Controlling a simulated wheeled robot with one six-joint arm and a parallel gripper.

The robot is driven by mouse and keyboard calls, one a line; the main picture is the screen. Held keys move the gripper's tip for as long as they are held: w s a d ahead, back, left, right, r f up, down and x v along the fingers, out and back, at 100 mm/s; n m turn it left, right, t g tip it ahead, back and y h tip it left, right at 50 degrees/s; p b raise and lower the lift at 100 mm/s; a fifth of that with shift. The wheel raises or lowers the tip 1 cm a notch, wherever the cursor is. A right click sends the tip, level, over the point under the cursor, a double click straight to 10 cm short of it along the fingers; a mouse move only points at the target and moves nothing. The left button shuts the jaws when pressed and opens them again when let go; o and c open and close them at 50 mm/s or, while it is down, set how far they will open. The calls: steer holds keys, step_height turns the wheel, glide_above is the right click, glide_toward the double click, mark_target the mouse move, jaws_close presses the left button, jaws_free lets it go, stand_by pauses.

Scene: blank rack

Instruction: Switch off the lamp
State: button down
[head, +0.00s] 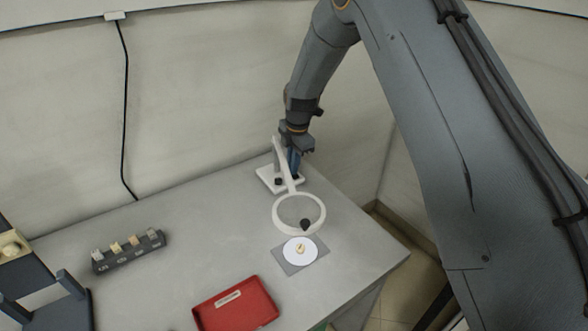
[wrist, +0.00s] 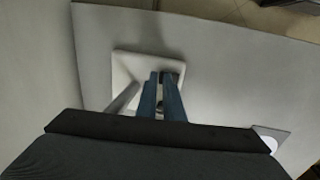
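The lamp is a white ring magnifier (head: 276,204) on a tilted arm, with a flat white base (head: 296,185) at the table's back right corner. A dark knob (head: 278,181) sits on the base. My gripper (head: 294,172) points down over the base, close beside the lamp arm. In the wrist view its two blue fingers (wrist: 160,78) are close together over the white base (wrist: 124,66), with a narrow gap and nothing clearly held. A dark part shows by the right fingertip. Contact with the base is unclear. The frames do not clearly show whether the lamp is lit.
A grey mat (head: 287,265) with a white disc (head: 291,255) and small item lies under the ring. A red tray (head: 215,318), a dark rack of small blocks (head: 130,258) and a dark stand (head: 30,280) are further left. The table's middle is clear. Walls stand close behind.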

mark_target(296, 176)
steer(key=shift+s+d+f, duration=0.1)
steer(key=shift+s+f, duration=0.2)
steer(key=shift+f, duration=0.3)
steer(key=shift+s+d+f+p, duration=0.1)
steer(key=shift+s+d+p, duration=0.25)
steer(key=shift+s+p, duration=0.15)
steer(key=shift+d, duration=0.1)
step_height(296, 176, up, 5)
steer(key=shift+w+r+p, duration=0.1)
steer(key=shift+p, duration=0.9)
step_height(296, 176, up, 10)
steer(key=s+b, duration=0.1)
steer(key=b, duration=0.2)
steer(key=shift+d, duration=0.3)
